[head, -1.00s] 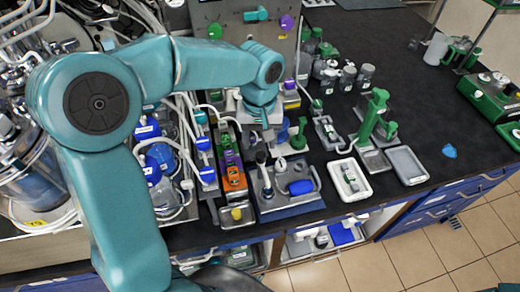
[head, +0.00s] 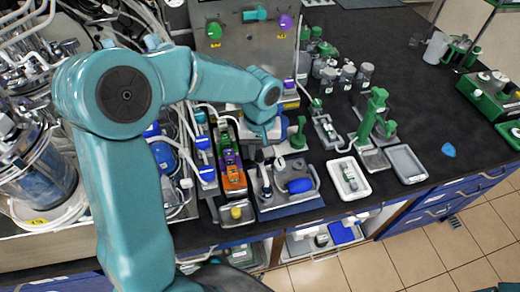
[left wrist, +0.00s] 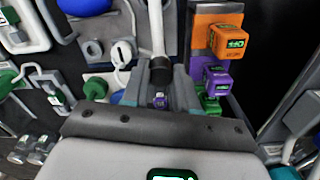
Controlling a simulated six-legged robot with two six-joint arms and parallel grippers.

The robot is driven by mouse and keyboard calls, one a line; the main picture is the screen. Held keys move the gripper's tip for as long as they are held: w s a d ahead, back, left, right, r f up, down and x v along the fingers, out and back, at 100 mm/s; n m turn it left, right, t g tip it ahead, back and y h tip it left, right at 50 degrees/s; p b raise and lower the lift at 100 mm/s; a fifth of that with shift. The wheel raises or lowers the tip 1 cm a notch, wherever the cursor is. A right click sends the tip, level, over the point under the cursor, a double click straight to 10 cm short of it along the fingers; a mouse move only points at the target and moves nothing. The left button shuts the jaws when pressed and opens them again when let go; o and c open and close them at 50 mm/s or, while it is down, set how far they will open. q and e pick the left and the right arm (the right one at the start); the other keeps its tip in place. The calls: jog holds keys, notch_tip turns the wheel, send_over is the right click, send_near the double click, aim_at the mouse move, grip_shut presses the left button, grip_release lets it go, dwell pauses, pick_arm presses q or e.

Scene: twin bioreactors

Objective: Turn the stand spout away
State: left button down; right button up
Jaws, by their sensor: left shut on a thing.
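My left gripper (head: 262,138) is low over the bench, behind the grey tray. In the left wrist view its fingers (left wrist: 160,97) are shut around the dark lower end of a white tube, which looks like the stand spout (left wrist: 157,28). The tube runs away from the jaws toward the top of that view. In the head view, my gripper and wrist hide most of the spout and stand, so its exact direction is hard to tell.
Orange blocks (left wrist: 218,38) and purple blocks (left wrist: 216,78) stand close beside the jaws. A green stand (head: 372,115) and white tray (head: 335,170) are to the right.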

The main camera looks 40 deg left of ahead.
pick_arm(q)
jog(key=shift+m, duration=0.3)
jog(key=m, duration=0.5)
jog(key=shift+w+b, duration=0.15)
jog(key=shift+b, duration=0.15)
jog(key=m, duration=0.3)
jog(key=shift+d+m, duration=0.15)
jog(key=shift+m, duration=1.35)
jog(key=c, duration=0.9)
grip_release()
jog(key=shift+o, duration=0.2)
jog(key=shift+r, duration=0.1)
